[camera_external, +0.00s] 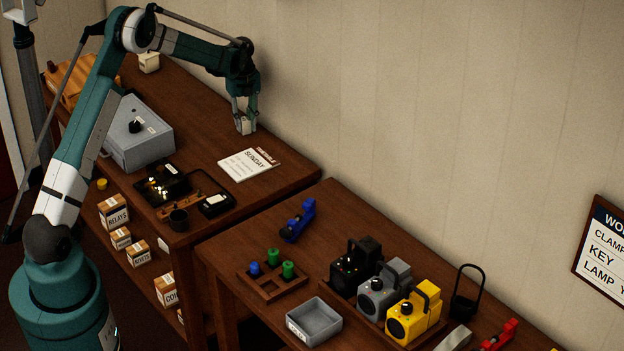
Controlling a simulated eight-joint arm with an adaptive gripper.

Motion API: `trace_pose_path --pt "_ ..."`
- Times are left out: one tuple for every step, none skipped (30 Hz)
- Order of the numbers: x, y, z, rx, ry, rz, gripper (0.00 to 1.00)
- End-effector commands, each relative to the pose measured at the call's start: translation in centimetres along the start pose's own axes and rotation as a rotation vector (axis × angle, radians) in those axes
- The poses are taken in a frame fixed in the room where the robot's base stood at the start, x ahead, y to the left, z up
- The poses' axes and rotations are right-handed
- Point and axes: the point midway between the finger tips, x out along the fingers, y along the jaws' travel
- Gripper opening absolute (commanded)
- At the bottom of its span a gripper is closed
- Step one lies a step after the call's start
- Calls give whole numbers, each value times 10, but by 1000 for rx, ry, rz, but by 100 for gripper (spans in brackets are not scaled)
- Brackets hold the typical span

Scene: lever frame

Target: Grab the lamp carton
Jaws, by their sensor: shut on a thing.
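My gripper (245,117) is above the back table, near the wall and behind the timetable sheet. It points down and is shut on a small pale box (244,126), mostly covered by the fingers. I cannot read a label on it, so I cannot tell for certain that it is the lamp carton. Another small cream box (149,63) stands at the far end of the back table, its label too small to read. Several brown-and-white cartons, among them the relays carton (114,213), are on the lower shelf.
A grey box with a black knob (138,134), a timetable sheet (248,164) and black trays (162,184) lie on the back table. The front table holds a grey bin (314,322), a wooden rack (270,288) and black, grey and yellow lamps (414,312). A wall stands close behind.

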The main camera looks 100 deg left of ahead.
Motion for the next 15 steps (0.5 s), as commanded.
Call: trace_pose_path --pt "-2 0 0 0 0 0 14" --pt "-3 0 0 0 0 0 14" --pt "-6 0 0 0 0 0 14" --pt "-8 0 0 0 0 0 14" --pt "-11 0 0 0 0 0 14" --pt "-14 0 0 0 0 0 14" --pt "-18 0 0 0 0 0 14" --pt "-21 0 0 0 0 0 14" --pt "-26 0 0 0 0 0 14" --pt "-30 0 0 0 0 0 14" --pt "-35 0 0 0 0 0 14" --pt "-41 0 0 0 0 0 14" --pt "-46 0 0 0 0 0 14" --pt "-50 0 0 0 0 0 14" --pt "-57 0 0 0 0 0 14"
